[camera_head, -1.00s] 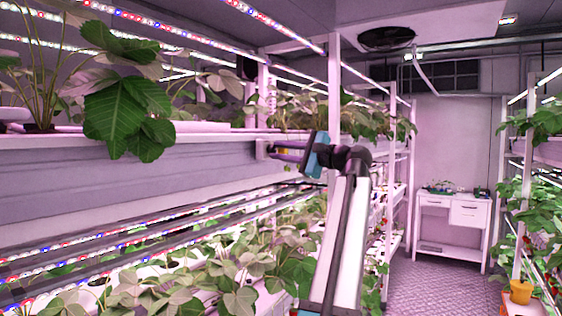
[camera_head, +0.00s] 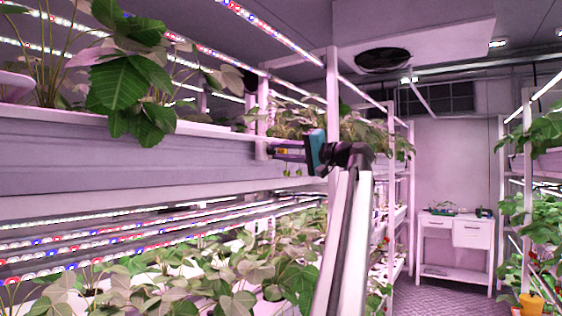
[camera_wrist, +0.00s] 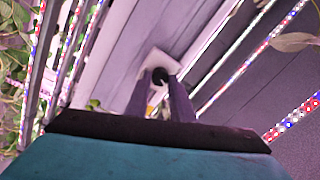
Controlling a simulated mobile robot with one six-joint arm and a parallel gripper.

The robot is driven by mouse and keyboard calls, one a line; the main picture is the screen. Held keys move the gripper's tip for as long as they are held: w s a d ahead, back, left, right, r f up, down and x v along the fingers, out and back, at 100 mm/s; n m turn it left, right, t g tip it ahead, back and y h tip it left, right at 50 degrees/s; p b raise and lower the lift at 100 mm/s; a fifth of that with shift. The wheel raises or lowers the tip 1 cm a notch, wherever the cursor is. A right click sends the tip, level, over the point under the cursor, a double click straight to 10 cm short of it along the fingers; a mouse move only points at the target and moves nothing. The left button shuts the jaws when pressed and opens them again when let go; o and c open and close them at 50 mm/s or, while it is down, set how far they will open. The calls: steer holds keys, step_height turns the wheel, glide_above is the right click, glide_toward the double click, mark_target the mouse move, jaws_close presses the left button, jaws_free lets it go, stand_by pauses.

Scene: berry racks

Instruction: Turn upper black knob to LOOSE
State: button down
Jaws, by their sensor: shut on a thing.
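The black knob (camera_wrist: 160,75) shows in the wrist view on a pale plate (camera_wrist: 157,62) fixed to the rack. My gripper (camera_wrist: 160,84) is shut on the knob, with one dark finger on each side of it. In the head view my gripper (camera_head: 275,151) reaches left to the end of the upper grow trough, beside a white rack post. The knob is hidden by the fingers there. Any LOOSE marking or the knob's pointer is too small to read.
The upper trough (camera_head: 120,160) with leafy plants runs along the left. LED strips (camera_head: 150,231) and dense foliage (camera_head: 225,270) lie below it. A white post (camera_head: 333,95) stands close to my arm. The aisle floor (camera_head: 455,298) is clear before a white cabinet (camera_head: 455,245).

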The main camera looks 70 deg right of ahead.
steer(key=shift+f+n+b, duration=0.1)
steer(key=shift+n+b, duration=0.55)
steer(key=shift+n, duration=0.35)
steer(key=c, duration=1.5)
jaws_free()
steer(key=shift+c, duration=0.2)
steer(key=shift+s, duration=0.15)
steer(key=r+b+v, duration=0.1)
steer(key=v, duration=1.2)
steer(key=shift+s+f+b, duration=0.3)
steer(key=shift+f, duration=0.15)
